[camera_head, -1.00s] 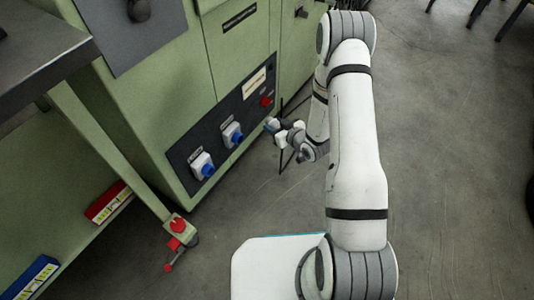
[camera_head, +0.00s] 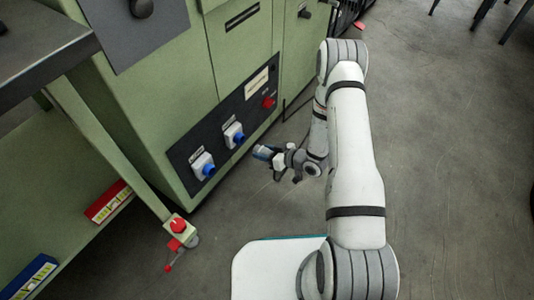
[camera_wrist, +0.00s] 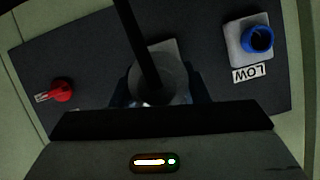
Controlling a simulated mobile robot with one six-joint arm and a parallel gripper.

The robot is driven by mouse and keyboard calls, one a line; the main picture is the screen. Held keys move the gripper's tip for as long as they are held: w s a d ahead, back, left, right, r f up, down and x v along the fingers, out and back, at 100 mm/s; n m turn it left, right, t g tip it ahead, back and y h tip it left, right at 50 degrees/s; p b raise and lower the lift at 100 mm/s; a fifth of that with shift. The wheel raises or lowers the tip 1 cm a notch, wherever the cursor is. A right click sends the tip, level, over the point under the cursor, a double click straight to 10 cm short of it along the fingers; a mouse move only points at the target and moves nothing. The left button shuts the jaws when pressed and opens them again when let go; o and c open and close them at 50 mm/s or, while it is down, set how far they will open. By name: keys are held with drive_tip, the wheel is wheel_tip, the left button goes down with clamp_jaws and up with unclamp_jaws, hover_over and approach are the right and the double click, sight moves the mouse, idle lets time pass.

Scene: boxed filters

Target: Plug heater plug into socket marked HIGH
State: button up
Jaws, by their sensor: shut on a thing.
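My gripper (camera_head: 270,155) is shut on the heater plug (camera_head: 261,152), held in front of the green cabinet's dark panel, with a gap to the sockets in the head view. In the wrist view the plug (camera_wrist: 160,84) is a grey round body with a black cable rising from it. It covers most of a grey socket plate (camera_wrist: 166,50), whose label is hidden. A blue socket on a grey plate (camera_wrist: 256,40), marked LOW, is clear at right. In the head view the two blue sockets are the lower-left one (camera_head: 203,167) and the upper-right one (camera_head: 234,136); their labels are too small to read.
A red knob (camera_head: 268,103) sits on the panel right of the sockets; it also shows in the wrist view (camera_wrist: 61,90). A grey bench (camera_head: 50,45) stands at left, with a red control (camera_head: 178,226) on its leg. Floor right of the cabinet is open.

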sight(263, 147)
drive_tip(key=shift+w+a+b, duration=0.15)
drive_tip(key=shift+w+a, duration=0.6)
drive_tip(key=shift+a, duration=0.2)
drive_tip(key=shift+w+a+b, duration=0.15)
drive_tip(key=shift+w+a, duration=0.6)
drive_tip(key=shift+a, duration=0.15)
drive_tip(key=shift+w+a+b, duration=0.5)
drive_tip(key=shift+w+a, duration=0.7)
drive_tip(key=shift+a, duration=0.25)
idle(0.7)
drive_tip(key=o, duration=1.1)
drive_tip(key=shift+s, duration=0.1)
drive_tip(key=p+v, duration=0.3)
drive_tip(key=v, duration=0.4)
drive_tip(key=shift+s+d+r, duration=0.15)
drive_tip(key=shift+d+r, duration=0.05)
drive_tip(key=shift+d, duration=0.15)
